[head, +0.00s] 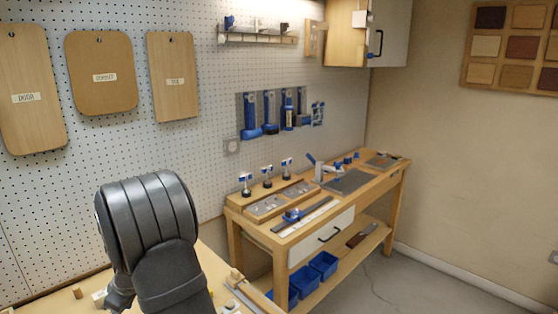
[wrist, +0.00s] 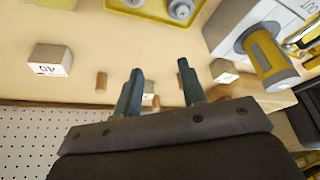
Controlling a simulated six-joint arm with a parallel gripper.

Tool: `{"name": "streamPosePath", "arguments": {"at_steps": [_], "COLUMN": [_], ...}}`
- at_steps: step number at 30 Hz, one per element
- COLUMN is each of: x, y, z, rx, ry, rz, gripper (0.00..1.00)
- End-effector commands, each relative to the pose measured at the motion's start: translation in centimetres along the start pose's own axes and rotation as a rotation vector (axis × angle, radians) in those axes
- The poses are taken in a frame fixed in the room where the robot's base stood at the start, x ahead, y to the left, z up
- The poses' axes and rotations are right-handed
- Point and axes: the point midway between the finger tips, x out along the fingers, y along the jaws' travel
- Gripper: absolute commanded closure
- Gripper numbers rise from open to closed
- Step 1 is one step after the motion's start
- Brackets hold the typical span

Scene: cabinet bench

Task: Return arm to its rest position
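My gripper (wrist: 160,92) shows in the wrist view with its two dark fingers apart and nothing between the tips. It hangs over a light wooden bench top (wrist: 75,85). In the head view my dark grey arm fills the lower left, in front of the pegboard, and hides most of the near bench. My gripper's fingers cannot be made out in the head view.
In the wrist view a block marked 40 (wrist: 50,60), wooden pegs (wrist: 101,81), a yellow tray (wrist: 150,10) and a white device with a yellow-banded cylinder (wrist: 268,55) are close by. A workbench (head: 285,235) stands along the pegboard (head: 210,80).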

Motion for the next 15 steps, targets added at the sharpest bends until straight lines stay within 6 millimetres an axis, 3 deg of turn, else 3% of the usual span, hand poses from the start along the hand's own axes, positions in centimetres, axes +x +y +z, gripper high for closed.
{"name": "streamPosePath", "arguments": {"at_steps": [6,15], "x": [1.7,2.0], "y": [-0.9,-1.0], "z": [-1.1,-1.3], "rx": [0.0,0.001], "ry": [0.0,0.0], "rz": [-0.001,0.001], "gripper": [0.63,0.63]}}
